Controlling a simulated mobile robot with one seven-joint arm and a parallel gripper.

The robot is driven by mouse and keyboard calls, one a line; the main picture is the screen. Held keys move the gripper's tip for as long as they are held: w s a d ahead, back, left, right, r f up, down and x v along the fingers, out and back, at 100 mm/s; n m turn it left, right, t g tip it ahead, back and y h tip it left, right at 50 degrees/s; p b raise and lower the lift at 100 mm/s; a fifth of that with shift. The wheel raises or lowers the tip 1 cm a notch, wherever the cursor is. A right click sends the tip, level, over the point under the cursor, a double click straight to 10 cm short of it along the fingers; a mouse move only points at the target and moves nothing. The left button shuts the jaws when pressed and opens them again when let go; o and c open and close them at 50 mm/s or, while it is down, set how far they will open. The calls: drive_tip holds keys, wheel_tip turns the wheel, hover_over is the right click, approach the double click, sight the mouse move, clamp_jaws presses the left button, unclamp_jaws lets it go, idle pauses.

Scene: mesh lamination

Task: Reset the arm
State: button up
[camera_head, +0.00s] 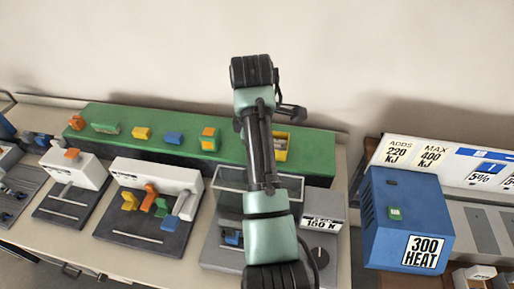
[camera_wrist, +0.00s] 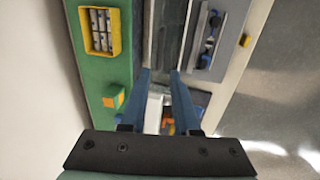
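My gripper (camera_wrist: 160,76) shows in the wrist view with two blue fingers spread apart. Nothing is held between them. An orange piece (camera_wrist: 168,122) and white parts show beyond the gap, down on the bench. In the head view my arm (camera_head: 258,150) reaches up from the bottom over the middle of the bench. The fingers cannot be made out in that view.
A long green block (camera_head: 160,118) carries small coloured pieces and a yellow tray (camera_head: 281,154). The tray (camera_wrist: 115,35) also shows in the wrist view. Grey-and-white fixtures (camera_head: 160,175) stand in front. A blue heater box (camera_head: 400,215) stands right, across a gap.

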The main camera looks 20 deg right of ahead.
idle(0.3)
drive_tip(key=w+a+r+m+t+h+b, duration=0.1)
drive_tip(key=w+a+r+m+t, duration=0.25)
drive_tip(key=w+r+t, duration=0.6)
drive_tip(key=s+a+r+m+t, duration=0.1)
drive_tip(key=s+a+r+t, duration=0.2)
drive_tip(key=r, duration=0.7)
drive_tip(key=s+a+r+m+t, duration=0.1)
drive_tip(key=a+r+m+t, duration=0.15)
drive_tip(key=a+r, duration=0.45)
drive_tip(key=s+a+r+m+t+y+b, duration=0.1)
drive_tip(key=s+r+t, duration=0.4)
drive_tip(key=s+r, duration=0.5)
drive_tip(key=s+a+r+m+t+y, duration=0.1)
drive_tip(key=s+a+r+m+t, duration=0.2)
drive_tip(key=s+r, duration=0.7)
drive_tip(key=r+t, duration=0.1)
drive_tip(key=t, duration=0.1)
drive_tip(key=shift+a+t+b, duration=0.3)
drive_tip(key=shift+b, duration=0.1)
